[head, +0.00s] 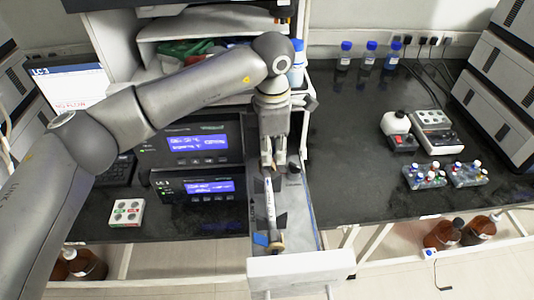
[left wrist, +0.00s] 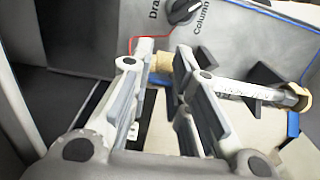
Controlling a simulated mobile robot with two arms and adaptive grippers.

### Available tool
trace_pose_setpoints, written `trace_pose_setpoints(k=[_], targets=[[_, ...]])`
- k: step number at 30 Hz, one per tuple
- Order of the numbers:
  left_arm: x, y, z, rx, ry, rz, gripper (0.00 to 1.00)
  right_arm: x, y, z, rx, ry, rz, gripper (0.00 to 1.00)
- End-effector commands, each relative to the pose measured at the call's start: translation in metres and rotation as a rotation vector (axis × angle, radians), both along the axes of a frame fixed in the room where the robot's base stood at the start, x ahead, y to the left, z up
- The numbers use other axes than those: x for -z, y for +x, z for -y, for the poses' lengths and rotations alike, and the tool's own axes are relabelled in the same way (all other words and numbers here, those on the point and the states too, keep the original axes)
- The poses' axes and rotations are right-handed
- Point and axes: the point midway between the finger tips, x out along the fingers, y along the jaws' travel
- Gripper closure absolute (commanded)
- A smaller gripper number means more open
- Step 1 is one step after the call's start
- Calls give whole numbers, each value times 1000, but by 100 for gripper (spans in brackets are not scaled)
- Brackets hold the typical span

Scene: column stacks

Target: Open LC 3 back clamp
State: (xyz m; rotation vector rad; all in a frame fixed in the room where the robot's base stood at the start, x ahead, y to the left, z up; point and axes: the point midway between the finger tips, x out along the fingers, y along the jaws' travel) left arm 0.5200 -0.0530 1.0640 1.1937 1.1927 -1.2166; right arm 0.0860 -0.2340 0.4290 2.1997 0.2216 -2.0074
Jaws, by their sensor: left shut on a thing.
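The LC 3 unit (head: 195,187) has a lit blue display. Its column drawer (head: 313,262) is pulled out to the right of it. A pale column (head: 270,205) lies lengthwise in the drawer, with a tan end fitting (left wrist: 166,62) at its back. Dark front clamp wings (left wrist: 265,76) stand spread beside the column. My left gripper (head: 272,163) points down at the column's back end. Its fingers straddle the dark back clamp (left wrist: 158,80), mostly hidden by them; the exact contact is unclear. My right gripper is in neither view.
A black knob (left wrist: 184,11) stands on the drawer's panel near the fingers. A second lit unit (head: 197,142) sits above LC 3. Vial racks (head: 432,176) and capped bottles (head: 370,55) are on the right bench, whose middle is clear.

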Motion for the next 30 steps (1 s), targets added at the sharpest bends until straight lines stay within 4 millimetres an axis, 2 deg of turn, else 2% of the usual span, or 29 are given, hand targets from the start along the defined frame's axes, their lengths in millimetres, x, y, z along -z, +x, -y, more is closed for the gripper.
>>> trace_pose_setpoints(k=[6,15,30], targets=[[4,0,10,1,185,5,100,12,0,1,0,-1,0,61],[8,0,16,0,355,2,100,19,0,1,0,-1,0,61],[11,0,18,2,429,-3,100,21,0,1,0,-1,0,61]])
